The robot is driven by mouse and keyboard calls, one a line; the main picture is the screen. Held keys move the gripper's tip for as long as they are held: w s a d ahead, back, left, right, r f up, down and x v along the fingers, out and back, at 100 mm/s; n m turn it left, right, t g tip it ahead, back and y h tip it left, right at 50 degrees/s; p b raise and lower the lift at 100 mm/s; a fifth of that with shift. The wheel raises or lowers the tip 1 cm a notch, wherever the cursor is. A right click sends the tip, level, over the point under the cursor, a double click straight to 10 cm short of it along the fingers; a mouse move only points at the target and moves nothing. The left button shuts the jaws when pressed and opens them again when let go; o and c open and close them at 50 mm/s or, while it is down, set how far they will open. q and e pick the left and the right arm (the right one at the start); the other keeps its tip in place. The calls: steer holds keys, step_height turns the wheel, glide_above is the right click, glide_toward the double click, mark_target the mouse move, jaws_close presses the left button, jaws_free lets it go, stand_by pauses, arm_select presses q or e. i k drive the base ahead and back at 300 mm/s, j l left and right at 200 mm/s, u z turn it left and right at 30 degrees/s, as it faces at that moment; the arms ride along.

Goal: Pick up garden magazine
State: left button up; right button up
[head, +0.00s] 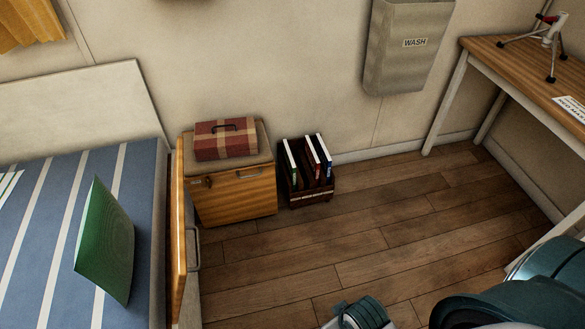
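A thin green panel (105,245) with faint curved lines stands tilted on the blue striped bed at the left; I cannot tell whether it is the garden magazine. A small dark wooden rack (311,197) on the floor holds several upright books or magazines, with white edges and green, red and blue covers. One with a green cover (291,164) stands at the rack's left. Their titles are too small to read. Neither gripper can be made out; only teal parts of my own body show at the bottom and lower right.
A wooden box (238,196) with a red plaid case (226,139) on top stands left of the rack. A grey WASH holder (402,60) hangs on the wall. A wooden desk (510,62) with a small tripod (548,40) stands right. The plank floor (400,220) is clear in the middle.

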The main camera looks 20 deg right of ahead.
mark_target(290, 163)
steer(key=i+l, duration=0.15)
steer(key=l, duration=0.2)
steer(key=i+l, duration=0.15)
steer(key=l, duration=0.2)
steer(key=i+l+u, duration=0.1)
steer(key=l, duration=0.2)
steer(key=i+l, duration=0.15)
steer(key=l, duration=0.2)
steer(key=i+l+u, duration=0.1)
steer(key=i, duration=0.35)
steer(key=i+l, duration=0.3)
steer(key=i, duration=0.15)
steer(key=j+u, duration=0.05)
